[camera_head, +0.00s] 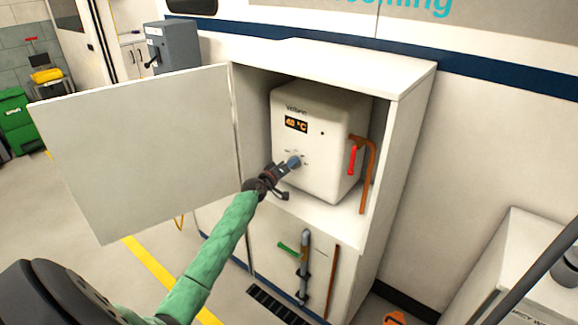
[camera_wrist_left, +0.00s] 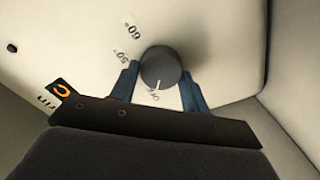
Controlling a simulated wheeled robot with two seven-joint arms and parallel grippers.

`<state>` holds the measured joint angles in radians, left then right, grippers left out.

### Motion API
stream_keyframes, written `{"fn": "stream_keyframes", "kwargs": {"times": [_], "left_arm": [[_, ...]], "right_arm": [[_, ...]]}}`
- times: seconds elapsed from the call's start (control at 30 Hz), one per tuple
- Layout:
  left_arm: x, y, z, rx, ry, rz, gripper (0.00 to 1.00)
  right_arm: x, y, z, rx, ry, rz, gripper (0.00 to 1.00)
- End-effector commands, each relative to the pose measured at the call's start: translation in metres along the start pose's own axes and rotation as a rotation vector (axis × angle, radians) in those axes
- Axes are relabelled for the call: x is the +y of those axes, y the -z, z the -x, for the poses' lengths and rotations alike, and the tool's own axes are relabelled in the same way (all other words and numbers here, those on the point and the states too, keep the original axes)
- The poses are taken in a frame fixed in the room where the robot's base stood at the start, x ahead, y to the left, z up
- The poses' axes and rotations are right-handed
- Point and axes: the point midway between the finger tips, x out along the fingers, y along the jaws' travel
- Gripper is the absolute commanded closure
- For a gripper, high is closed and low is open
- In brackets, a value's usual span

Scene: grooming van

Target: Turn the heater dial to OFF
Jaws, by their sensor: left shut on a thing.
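The white heater (camera_head: 305,140) stands inside an open cabinet, its display reading 40 °C. In the head view the gripper mostly hides the dial. My right gripper is not in view.
The cabinet door (camera_head: 140,150) stands open to the left of my left arm. A pipe with a red lever (camera_head: 352,160) runs at the heater's right. Below are a pipe with a green lever (camera_head: 288,248) and a floor grate (camera_head: 280,305).

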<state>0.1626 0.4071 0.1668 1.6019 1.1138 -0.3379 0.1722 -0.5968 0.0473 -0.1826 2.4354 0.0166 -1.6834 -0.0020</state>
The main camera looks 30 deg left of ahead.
Motion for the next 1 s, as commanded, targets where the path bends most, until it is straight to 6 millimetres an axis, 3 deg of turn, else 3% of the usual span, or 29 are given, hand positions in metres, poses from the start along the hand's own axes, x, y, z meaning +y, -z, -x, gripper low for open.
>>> {"fn": "stream_keyframes", "kwargs": {"times": [0.43,0.47,0.57,1.0], "left_arm": [[-0.001,0.001,0.000,0.001,0.001,0.011,0.77],[-0.001,0.000,0.000,0.001,0.001,0.011,0.52],[-0.001,0.000,0.000,0.001,0.001,0.011,0.33],[-0.002,-0.001,0.010,0.000,0.001,0.010,0.33]], "right_arm": [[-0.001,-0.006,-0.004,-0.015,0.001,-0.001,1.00],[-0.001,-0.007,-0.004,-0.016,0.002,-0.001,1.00],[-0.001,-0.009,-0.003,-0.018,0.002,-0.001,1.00],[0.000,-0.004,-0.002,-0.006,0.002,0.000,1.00]]}}
